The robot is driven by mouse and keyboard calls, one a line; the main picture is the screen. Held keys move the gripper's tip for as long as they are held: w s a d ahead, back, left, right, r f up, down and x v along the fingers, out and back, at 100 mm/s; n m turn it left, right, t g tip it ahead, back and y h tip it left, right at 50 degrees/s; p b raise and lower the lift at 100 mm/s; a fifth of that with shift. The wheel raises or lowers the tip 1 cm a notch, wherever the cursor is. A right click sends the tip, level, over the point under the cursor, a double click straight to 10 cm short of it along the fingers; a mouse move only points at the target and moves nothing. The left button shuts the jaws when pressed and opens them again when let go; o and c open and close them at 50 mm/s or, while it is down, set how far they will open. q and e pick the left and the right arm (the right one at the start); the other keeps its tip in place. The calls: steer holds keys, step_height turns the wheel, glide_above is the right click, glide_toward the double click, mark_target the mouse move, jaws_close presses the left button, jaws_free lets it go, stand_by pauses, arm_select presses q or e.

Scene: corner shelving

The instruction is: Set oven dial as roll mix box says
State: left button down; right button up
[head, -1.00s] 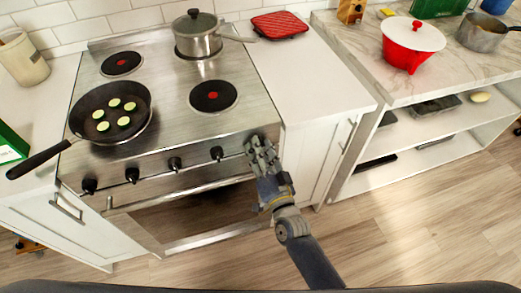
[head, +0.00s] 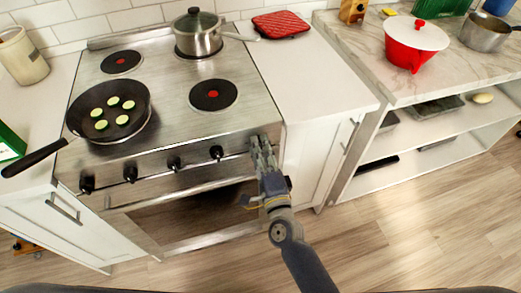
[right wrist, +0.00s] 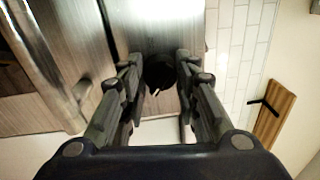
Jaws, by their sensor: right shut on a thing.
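The steel oven (head: 170,118) has a row of black dials along its front panel, such as the one second from the right end (head: 216,152). My right gripper (head: 262,145) is at the right end of this panel and hides the rightmost dial in the head view. My left gripper is not in view.
A black pan (head: 85,107) with zucchini slices and a lidded pot (head: 198,40) stand on the stove. The oven's handle bar (head: 180,189) runs below the dials. Another green box (head: 438,7) is at the back right. The floor in front is clear.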

steer(key=m, duration=0.6)
steer(key=shift+b, duration=0.3)
steer(key=shift+m+g, duration=0.3)
steer(key=shift+m, duration=0.2)
steer(key=o, duration=1.1)
steer(key=v, duration=1.2)
steer(key=shift+a, duration=0.2)
